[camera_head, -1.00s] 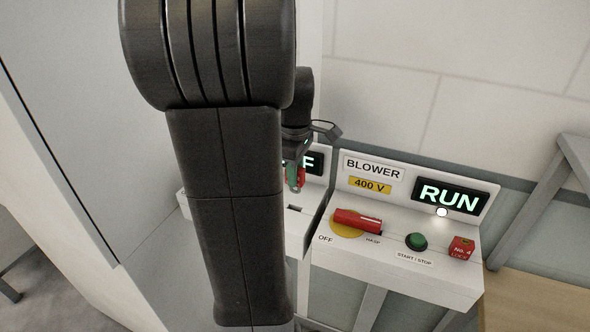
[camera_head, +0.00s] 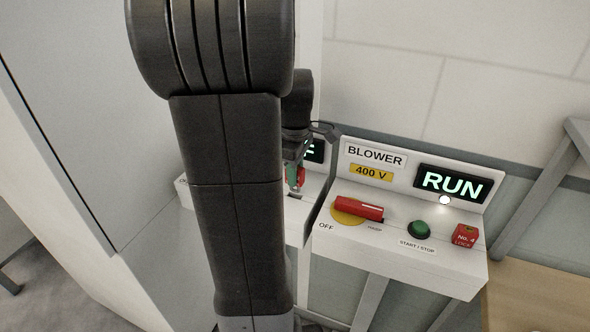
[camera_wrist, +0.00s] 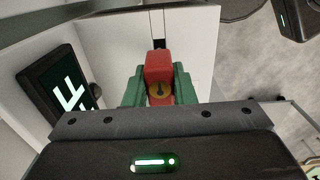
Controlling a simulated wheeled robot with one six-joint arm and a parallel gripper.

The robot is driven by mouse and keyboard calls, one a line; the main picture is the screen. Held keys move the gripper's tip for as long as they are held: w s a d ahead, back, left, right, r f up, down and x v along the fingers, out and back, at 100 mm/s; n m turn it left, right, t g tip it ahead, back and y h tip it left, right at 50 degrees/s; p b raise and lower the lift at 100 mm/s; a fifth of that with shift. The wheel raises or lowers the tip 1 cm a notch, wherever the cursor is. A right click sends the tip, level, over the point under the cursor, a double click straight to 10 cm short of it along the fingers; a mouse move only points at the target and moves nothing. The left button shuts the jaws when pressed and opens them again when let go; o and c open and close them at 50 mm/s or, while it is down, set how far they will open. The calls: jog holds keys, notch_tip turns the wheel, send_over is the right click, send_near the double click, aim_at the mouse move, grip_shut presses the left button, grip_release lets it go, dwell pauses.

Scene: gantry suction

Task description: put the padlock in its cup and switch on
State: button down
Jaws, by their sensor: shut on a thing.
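The BLOWER panel (camera_head: 375,157) stands to the right, its display (camera_head: 452,185) reading RUN. It carries a red handle (camera_head: 358,207) on a yellow disc, a green button (camera_head: 419,230) and a red No. 4 lock (camera_head: 465,235). A tall pale cabinet wall (camera_head: 85,110) is on the left.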

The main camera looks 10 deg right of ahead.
jog(key=shift+f, duration=0.1)
jog(key=shift+f+b, duration=1.4)
jog(key=shift+f, duration=0.55)
jog(key=c, duration=1.1)
grip_release()
notch_tip(320, 180, up, 14)
jog(key=shift+f, duration=0.15)
jog(key=shift+c, duration=0.3)
